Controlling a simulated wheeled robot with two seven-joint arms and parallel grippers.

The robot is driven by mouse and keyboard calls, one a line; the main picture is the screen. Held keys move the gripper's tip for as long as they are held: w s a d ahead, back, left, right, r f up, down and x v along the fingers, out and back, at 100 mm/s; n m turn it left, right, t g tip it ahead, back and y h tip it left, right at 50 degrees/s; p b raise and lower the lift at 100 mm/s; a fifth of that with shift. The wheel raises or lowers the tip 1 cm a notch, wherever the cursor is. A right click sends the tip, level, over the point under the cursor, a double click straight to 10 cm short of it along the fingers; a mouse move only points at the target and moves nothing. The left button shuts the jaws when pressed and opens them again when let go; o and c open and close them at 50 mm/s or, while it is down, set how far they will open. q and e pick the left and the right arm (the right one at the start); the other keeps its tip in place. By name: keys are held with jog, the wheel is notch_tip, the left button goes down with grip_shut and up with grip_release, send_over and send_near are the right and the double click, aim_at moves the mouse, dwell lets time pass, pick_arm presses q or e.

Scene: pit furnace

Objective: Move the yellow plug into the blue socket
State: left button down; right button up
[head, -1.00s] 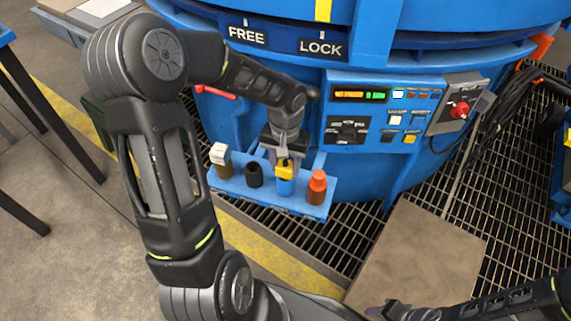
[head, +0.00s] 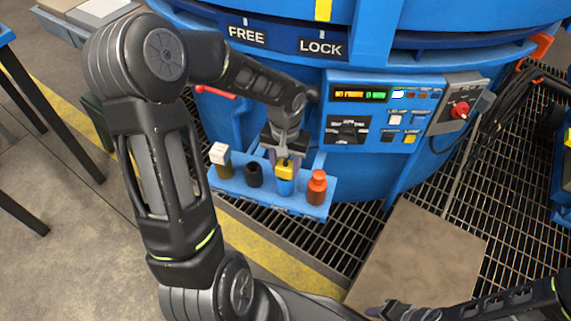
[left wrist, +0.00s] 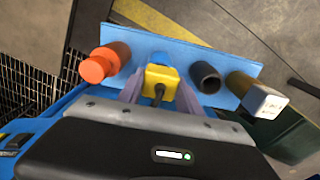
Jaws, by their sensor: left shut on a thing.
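The yellow plug (head: 285,170) sits at the top of the blue socket (head: 285,186), the third from the left on the blue shelf. My left gripper (head: 285,161) is shut on the yellow plug from above. In the left wrist view the yellow plug (left wrist: 160,83) shows between the two fingers, with a dark cable end on top. The plug hides most of the blue socket there, so I cannot tell how deep it sits. My right gripper (head: 400,312) shows only in part at the bottom edge of the head view.
The furnace control panel (head: 378,118) stands right behind. Floor grating lies below.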

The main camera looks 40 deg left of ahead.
pick_arm(q)
jog(key=shift+f+b, duration=0.55)
jog(key=shift+f, duration=0.1)
jog(key=c, duration=1.1)
grip_release()
jog(key=shift+r, duration=0.1)
notch_tip(320, 180, up, 11)
jog(key=p, duration=0.8)
jog(key=shift+p, duration=0.4)
